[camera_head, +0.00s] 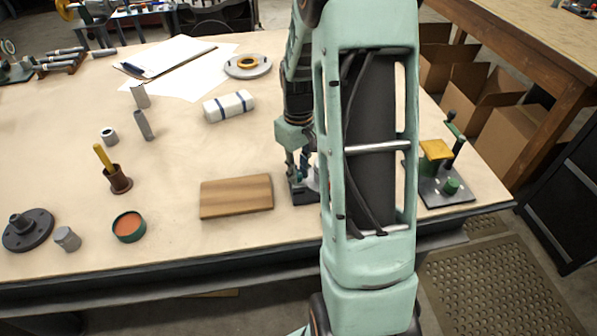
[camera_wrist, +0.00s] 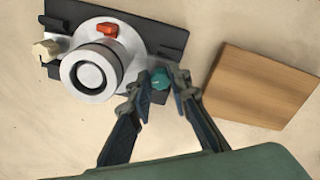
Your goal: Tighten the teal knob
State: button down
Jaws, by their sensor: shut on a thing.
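The teal knob (camera_wrist: 160,76) sits at the edge of a dark base plate (camera_wrist: 165,30) in the wrist view. My gripper (camera_wrist: 163,84) has a fingertip on each side of the knob and is shut on it. On the same plate stands a round silver metal casing (camera_wrist: 84,75) with a dark ring opening. A red knob (camera_wrist: 107,30) and a cream knob (camera_wrist: 46,49) sit around the casing. In the head view, my gripper (camera_head: 297,163) is down at the dark plate (camera_head: 299,196), and my arm hides most of the casing; the teal knob cannot be made out there.
A wooden block (camera_head: 236,196) lies close beside the plate; it also shows in the wrist view (camera_wrist: 260,85). A fixture with a yellow block (camera_head: 436,150) stands right of my arm. A striped white bundle (camera_head: 229,106) lies behind. An orange-filled tin (camera_head: 129,227) stands left.

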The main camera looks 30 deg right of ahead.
jog(key=m, duration=0.5)
jog(key=shift+m, duration=0.3)
jog(key=m, duration=0.5)
jog(key=shift+r+p, duration=0.1)
jog(key=shift+p, duration=0.2)
jog(key=m+p, duration=0.1)
jog(key=m, duration=0.5)
jog(key=shift+p, duration=0.35)
jog(key=shift+m+p, duration=0.9)
jog(key=shift+m, duration=1.3)
jog(key=c, duration=1.8)
grip_release()
